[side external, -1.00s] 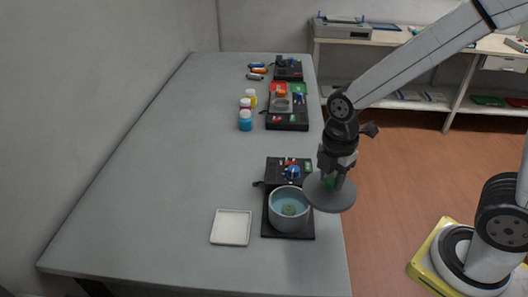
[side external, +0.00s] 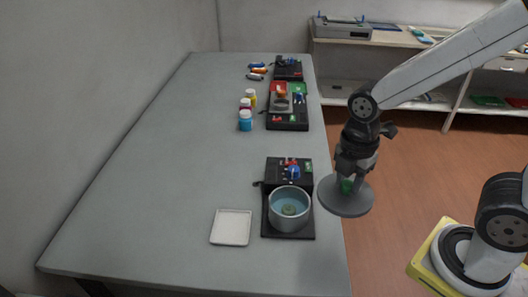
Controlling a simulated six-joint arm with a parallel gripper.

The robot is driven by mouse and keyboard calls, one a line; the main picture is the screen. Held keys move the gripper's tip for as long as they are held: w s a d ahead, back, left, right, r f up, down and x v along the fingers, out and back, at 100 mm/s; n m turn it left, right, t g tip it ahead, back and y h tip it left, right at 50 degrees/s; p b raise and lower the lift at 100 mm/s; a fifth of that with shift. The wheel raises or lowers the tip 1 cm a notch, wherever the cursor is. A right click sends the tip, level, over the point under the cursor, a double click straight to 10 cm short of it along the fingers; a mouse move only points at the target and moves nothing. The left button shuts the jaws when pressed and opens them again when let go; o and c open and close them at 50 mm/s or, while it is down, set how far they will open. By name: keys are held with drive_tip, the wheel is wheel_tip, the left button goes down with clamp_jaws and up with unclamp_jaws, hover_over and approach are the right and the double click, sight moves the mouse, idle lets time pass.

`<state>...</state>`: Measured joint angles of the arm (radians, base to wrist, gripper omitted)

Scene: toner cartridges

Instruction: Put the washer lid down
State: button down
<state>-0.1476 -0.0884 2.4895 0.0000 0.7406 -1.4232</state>
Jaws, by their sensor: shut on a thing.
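My gripper (side external: 347,182) is shut on the green knob of the washer lid (side external: 345,198), a flat grey disc. It holds the lid level in the air, to the right of the washer and past the table's right edge in the picture. The washer (side external: 289,224) is an uncovered grey round tub with bluish liquid and a small greenish piece inside. It stands on a black base at the front right of the table. A dark control box (side external: 288,163) with a blue knob and red and green buttons sits behind the tub.
A white square tray (side external: 231,227) lies empty left of the washer. Bottles with blue, red and yellow contents (side external: 246,120), other black devices (side external: 288,121) and small coloured cylinders (side external: 257,71) stand farther back. The left and middle of the table (side external: 165,170) are clear.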

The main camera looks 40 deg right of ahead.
drive_tip(key=w+f, duration=0.3)
drive_tip(key=w, duration=0.9)
drive_tip(key=w+f, duration=0.3)
drive_tip(key=w, duration=0.9)
drive_tip(key=shift+d+f, duration=0.4)
drive_tip(key=shift+d, duration=0.05)
drive_tip(key=shift+w, duration=0.2)
drive_tip(key=shift+w+a+f, duration=0.1)
drive_tip(key=shift+w+f, duration=1.45)
drive_tip(key=shift+w, duration=0.65)
drive_tip(key=shift+w+a+f, duration=0.15)
drive_tip(key=shift+w+f, duration=1.35)
drive_tip(key=shift+w, duration=0.7)
drive_tip(key=shift+w+a+f, duration=0.1)
drive_tip(key=shift+w+f, duration=1.45)
drive_tip(key=shift+w, duration=0.65)
drive_tip(key=shift+w+f, duration=0.1)
